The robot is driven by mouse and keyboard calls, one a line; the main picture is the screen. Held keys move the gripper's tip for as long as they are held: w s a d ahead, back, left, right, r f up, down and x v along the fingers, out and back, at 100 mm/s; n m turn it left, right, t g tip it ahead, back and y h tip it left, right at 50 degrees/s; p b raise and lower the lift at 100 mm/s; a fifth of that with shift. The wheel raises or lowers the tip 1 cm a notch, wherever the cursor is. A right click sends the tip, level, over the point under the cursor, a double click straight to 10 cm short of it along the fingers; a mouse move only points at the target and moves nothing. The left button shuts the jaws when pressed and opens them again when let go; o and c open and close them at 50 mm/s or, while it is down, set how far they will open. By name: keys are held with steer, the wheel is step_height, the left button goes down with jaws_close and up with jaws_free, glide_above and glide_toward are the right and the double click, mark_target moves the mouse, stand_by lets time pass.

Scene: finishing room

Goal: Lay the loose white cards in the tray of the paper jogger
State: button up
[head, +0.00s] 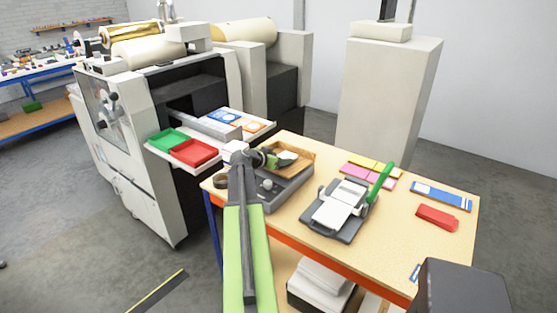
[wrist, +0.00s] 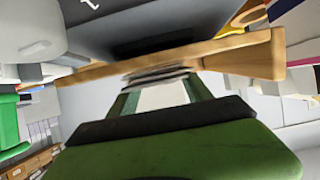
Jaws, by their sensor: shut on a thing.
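The paper jogger (head: 291,193) is a grey machine with a round knob on the left part of the table, bearing a shallow wooden tray (head: 301,174). My green gripper (head: 272,159) is at the tray's left side. In the wrist view, my gripper (wrist: 160,85) points at the tray's wooden rim (wrist: 230,50). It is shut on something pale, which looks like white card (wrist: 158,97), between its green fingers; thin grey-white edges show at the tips. I cannot tell whether it touches the tray floor. The arm and fingers hide part of the tray.
A grey device with a green lever (head: 338,212) and white parts stands right of the jogger. Pink and yellow sheets (head: 368,172), a blue box (head: 441,196) and a red stapler-like thing (head: 437,217) lie farther right.

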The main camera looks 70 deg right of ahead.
steer(key=o, duration=1.5)
steer(key=p+v, duration=0.7)
steer(key=v, duration=1)
steer(key=shift+a+r+p, duration=0.15)
steer(key=shift+p, duration=0.2)
